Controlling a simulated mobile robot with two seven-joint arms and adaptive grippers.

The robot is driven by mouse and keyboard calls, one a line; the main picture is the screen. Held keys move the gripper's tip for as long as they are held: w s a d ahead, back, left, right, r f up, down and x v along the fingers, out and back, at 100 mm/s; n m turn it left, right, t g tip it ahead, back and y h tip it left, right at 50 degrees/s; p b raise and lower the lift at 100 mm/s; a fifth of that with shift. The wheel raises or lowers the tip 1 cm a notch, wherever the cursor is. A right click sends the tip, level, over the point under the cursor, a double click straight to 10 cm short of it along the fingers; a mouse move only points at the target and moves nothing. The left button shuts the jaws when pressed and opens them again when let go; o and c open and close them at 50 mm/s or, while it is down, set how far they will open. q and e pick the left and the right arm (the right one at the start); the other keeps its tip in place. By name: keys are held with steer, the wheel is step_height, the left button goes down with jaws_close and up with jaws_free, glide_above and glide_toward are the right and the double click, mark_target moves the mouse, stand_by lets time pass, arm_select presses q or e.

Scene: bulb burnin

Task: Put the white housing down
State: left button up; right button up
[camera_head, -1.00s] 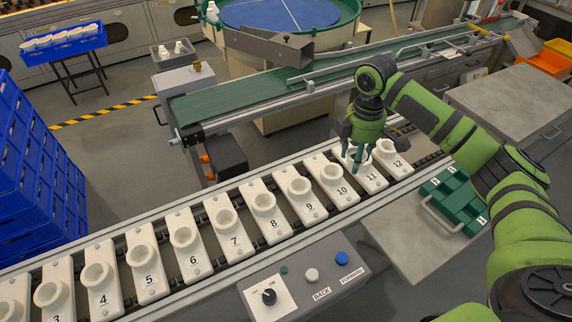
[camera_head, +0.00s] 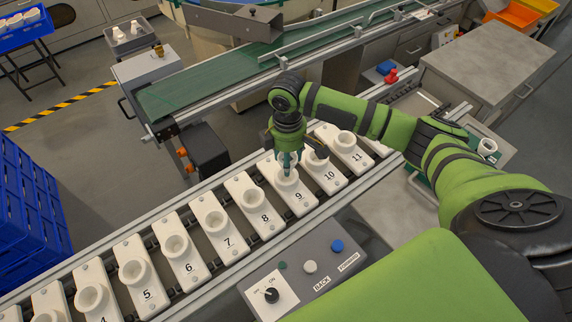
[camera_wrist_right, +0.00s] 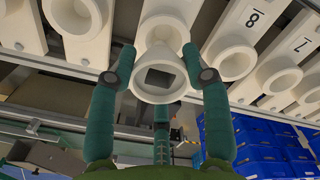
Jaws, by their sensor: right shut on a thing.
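The white housing (camera_wrist_right: 160,82) is a flared white piece with a square opening, seen between the green fingers of my right gripper (camera_wrist_right: 161,78) in the right wrist view. In the head view, my right gripper (camera_head: 288,163) points down over holder 9 (camera_head: 301,200) on the rail, and its fingers largely hide the housing. A round white cup rim (camera_wrist_right: 163,28) shows just beyond the housing in the wrist view. I cannot tell whether the housing touches the holder. My left gripper is not in view.
Numbered white holders with round cups fill the rail on both sides, such as holder 8 (camera_head: 262,218) and holder 10 (camera_head: 326,172). A control box (camera_head: 318,262) stands in front. A green conveyor (camera_head: 215,80) runs behind. Blue crates (camera_head: 28,205) stand at left.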

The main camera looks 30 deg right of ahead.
steer(key=shift+a+f, duration=0.15)
steer(key=shift+a, duration=0.1)
steer(key=shift+s+f, duration=0.1)
steer(key=shift+f, duration=0.3)
steer(key=shift+f+p, duration=0.4)
steer(key=shift+f, duration=1.2)
steer(key=shift+f, duration=0.1)
steer(key=o, duration=0.9)
steer(key=shift+o, duration=0.2)
step_height(320, 180, up, 12)
steer(key=b, duration=0.1)
